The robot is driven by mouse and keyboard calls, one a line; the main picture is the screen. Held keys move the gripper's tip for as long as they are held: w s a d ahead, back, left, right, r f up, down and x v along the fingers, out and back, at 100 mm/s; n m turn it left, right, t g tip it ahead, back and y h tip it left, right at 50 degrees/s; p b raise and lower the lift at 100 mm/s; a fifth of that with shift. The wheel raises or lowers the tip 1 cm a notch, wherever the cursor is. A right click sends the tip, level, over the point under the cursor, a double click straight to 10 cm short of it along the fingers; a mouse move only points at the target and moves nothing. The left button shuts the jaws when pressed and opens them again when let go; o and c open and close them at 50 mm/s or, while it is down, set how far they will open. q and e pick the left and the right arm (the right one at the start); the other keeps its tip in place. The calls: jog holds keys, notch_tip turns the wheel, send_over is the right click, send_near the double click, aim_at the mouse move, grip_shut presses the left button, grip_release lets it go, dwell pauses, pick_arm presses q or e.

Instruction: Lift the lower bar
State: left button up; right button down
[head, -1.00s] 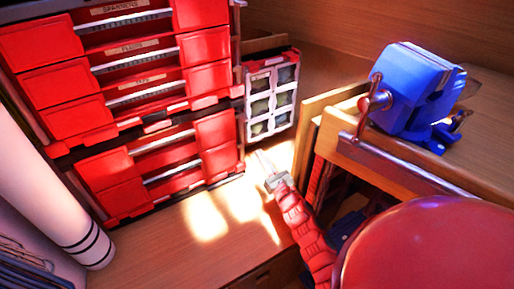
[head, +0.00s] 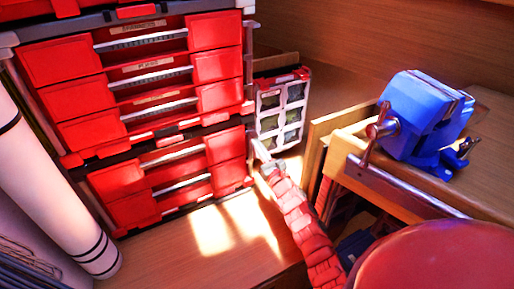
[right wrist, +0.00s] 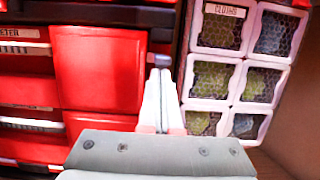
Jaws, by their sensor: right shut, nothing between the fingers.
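A red tool cabinet (head: 150,100) stands at the left in the head view, with its lower unit (head: 125,176) under a dark seam. Pale horizontal bars cross its drawers, the lowest one (head: 184,189) in the lower unit. A slim grey upright strip (head: 249,65) runs along the cabinet's right edge. I cannot tell which piece is the lower bar. My right gripper (head: 261,148) is shut and empty by the cabinet's right edge. In the right wrist view its fingers (right wrist: 160,85) point at a small grey end piece (right wrist: 159,60); contact is unclear. My left gripper is out of view.
A white-framed bin rack (head: 281,112) stands right of the cabinet, close to my right gripper. A wooden bench with a blue vise (head: 425,115) is at the right. A white roll (head: 50,185) leans at the left. The sunlit floor (head: 215,230) is clear.

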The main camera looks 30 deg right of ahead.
notch_tip(320, 180, up, 2)
jog(key=shift+r+b, duration=0.15)
jog(key=shift+b, duration=0.35)
jog(key=shift+r, duration=0.3)
